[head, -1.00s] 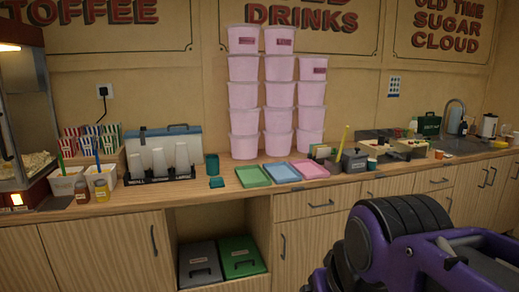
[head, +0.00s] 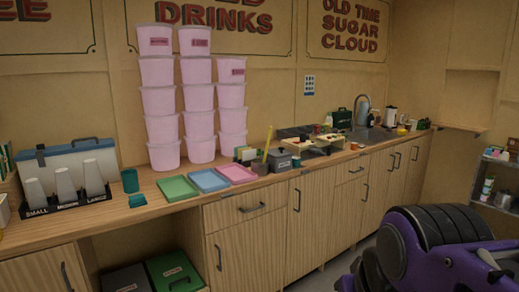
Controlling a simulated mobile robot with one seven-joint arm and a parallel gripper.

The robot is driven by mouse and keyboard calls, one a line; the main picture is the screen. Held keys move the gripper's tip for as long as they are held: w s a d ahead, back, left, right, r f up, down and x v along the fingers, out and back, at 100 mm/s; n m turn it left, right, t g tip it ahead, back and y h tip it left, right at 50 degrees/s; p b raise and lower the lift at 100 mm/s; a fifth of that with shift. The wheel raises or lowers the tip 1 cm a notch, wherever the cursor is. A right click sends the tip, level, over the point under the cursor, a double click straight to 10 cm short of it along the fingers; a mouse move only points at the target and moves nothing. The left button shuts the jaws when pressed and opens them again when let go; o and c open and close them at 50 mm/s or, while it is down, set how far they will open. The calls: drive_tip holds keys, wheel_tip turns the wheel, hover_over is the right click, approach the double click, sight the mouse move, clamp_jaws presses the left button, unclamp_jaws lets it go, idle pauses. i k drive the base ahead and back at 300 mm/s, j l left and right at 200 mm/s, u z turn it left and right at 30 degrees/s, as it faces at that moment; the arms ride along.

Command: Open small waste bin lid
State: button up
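I cannot tell for sure which thing is the small waste bin. A small grey lidded container (head: 279,161) with a label stands on the counter, its lid seemingly shut. In the open bay under the counter are a dark grey bin (head: 124,279) and a green bin (head: 174,272), both labelled and with flat lids that look shut; they are cut off by the lower edge. My purple arm shows at the lower right, well apart from all of these. My gripper is not in view.
The wooden counter (head: 340,168) runs along the wall over cupboards. Stacked pink tubs (head: 161,129), coloured trays (head: 208,180) and a cup rack (head: 67,202) stand on it. A sink (head: 372,134) is farther right. A shelf unit (head: 495,180) is at the right edge.

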sight(278, 152)
drive_tip(key=i+l+u, duration=0.4)
drive_tip(key=i+l, duration=0.4)
drive_tip(key=i, duration=0.3)
drive_tip(key=i+l+u, duration=0.45)
drive_tip(key=i+l, duration=0.5)
drive_tip(key=l, duration=0.15)
